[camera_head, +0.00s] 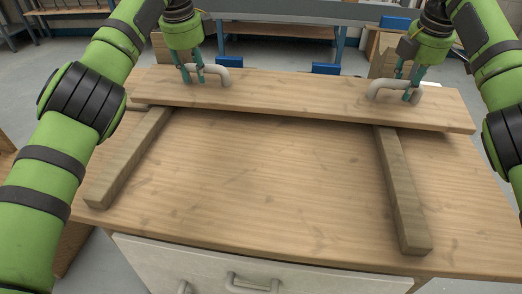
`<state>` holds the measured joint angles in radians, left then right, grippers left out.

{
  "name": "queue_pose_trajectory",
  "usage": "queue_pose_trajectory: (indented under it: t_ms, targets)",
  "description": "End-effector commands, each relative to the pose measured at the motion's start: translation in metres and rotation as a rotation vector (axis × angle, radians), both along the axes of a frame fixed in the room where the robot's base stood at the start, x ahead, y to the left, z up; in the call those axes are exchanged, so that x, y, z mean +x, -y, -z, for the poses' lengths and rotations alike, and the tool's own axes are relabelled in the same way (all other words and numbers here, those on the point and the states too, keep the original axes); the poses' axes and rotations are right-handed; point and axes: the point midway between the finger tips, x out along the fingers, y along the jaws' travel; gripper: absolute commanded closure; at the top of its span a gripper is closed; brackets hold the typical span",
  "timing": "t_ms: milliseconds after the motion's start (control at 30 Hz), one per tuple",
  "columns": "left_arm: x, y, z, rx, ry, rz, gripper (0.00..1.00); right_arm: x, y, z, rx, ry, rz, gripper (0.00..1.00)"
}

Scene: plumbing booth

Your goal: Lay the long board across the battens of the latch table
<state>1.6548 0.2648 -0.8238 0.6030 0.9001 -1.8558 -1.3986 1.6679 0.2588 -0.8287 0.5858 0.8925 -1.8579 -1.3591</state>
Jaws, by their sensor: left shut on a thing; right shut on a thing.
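The long wooden board (300,97) spans the far part of the latch table (270,190) in the head view. It lies over the far ends of the left batten (130,160) and the right batten (402,190); whether it touches them is hard to tell. The board has a grey handle near each end. My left gripper (193,80) is shut on the left handle (216,72). My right gripper (407,92) is shut on the right handle (385,87). The battens run from under the board toward the table's front edge.
The tabletop between the battens is clear. A white drawer front (210,268) with grey handles is below the table's front edge. Behind the table are blue parts (326,69), wooden blocks and a grey workbench (290,12). Grey floor shows around.

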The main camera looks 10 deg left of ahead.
Motion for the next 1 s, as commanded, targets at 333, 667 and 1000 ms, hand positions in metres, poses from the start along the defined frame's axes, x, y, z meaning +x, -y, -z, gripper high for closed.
queue_pose_trajectory:
  t_ms: [333, 667, 1000]
  targets:
    - [0.000, 0.001, 0.010, -0.001, 0.000, 0.004, 0.45, 0.000, -0.001, 0.009, 0.002, 0.001, -0.002, 0.45]
    - [-0.001, 0.001, 0.002, -0.001, 0.003, 0.001, 0.45, 0.000, 0.000, 0.010, 0.000, 0.000, 0.000, 0.45]
    - [-0.012, 0.001, -0.051, -0.002, 0.002, 0.001, 0.45, 0.000, 0.000, 0.010, 0.000, 0.000, 0.000, 0.45]
